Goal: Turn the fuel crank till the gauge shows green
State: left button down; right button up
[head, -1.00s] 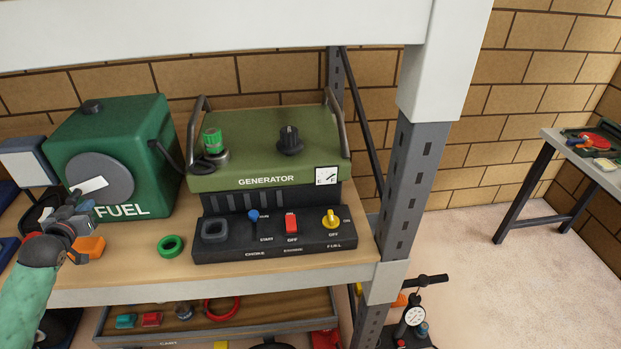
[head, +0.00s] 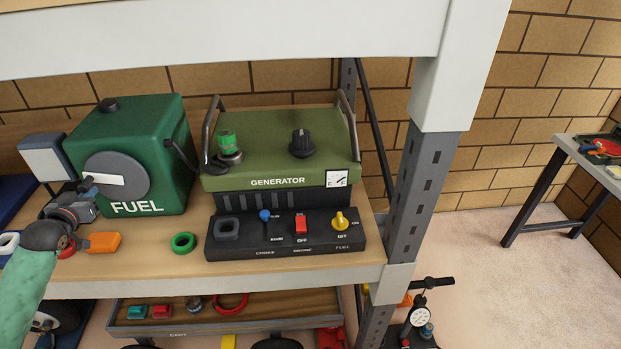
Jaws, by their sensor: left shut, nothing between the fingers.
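The green fuel tank (head: 160,145) stands on the shelf at the left, with a round grey crank disc (head: 135,168) on its front. A white crank handle (head: 108,180) lies nearly level across the disc. My left gripper (head: 90,187) is shut with its tips at the left end of the handle. I cannot tell whether they touch it. The small white gauge (head: 337,179) on the green generator (head: 285,155) has a dark needle slanting up to the right. I see no green on it. My right gripper is not in view.
A control panel (head: 285,247) with several switches sits before the generator. A green ring (head: 184,243) and an orange piece (head: 102,242) lie on the shelf near my left arm.

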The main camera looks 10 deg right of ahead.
aim_at(81, 186)
pick_arm(q)
jog(key=shift+f, duration=0.1)
jog(key=shift+a+r+p, duration=0.1)
jog(key=shift+r+p, duration=0.7)
jog(key=shift+r, duration=0.3)
jog(key=shift+r+p, duration=0.65)
jog(key=shift+r, duration=0.1)
jog(key=shift+d+r, duration=0.25)
jog(key=shift+r, duration=0.1)
